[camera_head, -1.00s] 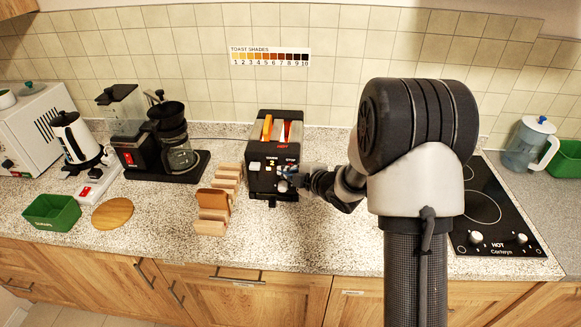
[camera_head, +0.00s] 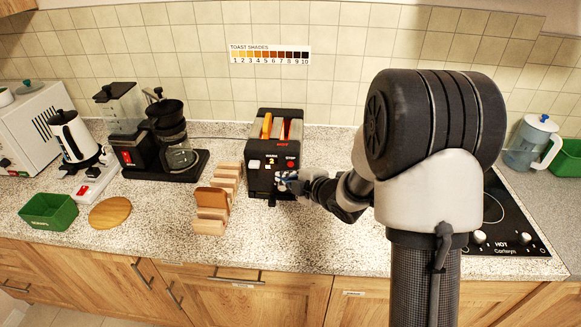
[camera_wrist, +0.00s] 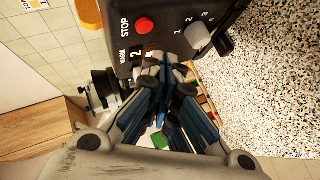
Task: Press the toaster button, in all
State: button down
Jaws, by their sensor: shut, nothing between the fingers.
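Whether the tips touch the panel I cannot tell.
A wooden rack (camera_head: 211,212) stands just left of the toaster. Further left are a coffee maker (camera_head: 165,160), a kettle (camera_head: 73,137), a round board (camera_head: 109,213) and a green bin (camera_head: 48,212). A hob (camera_head: 508,215) is at the right.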

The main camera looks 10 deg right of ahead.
jog(key=s, duration=0.1)
jog(key=s+a+b, duration=0.1)
jog(key=s, duration=0.1)
jog(key=shift+s, duration=0.1)
dwell(0.7)
jog(key=s+d+r+m+g+h, duration=0.3)
jog(key=s+d+r+m+h, duration=0.3)
jog(key=s+r+m, duration=0.5)
jog(key=s+a+m+g, duration=0.2)
jog(key=s+m, duration=0.2)
jog(key=s, duration=0.7)
jog(key=s+a+m+g+y, duration=0.1)
jog(key=s+a+m+g, duration=0.1)
jog(key=s, duration=1)
jog(key=shift+s+a+f+m, duration=0.2)
jog(key=shift+a+m, duration=0.3)
jog(key=shift+m, duration=0.4)
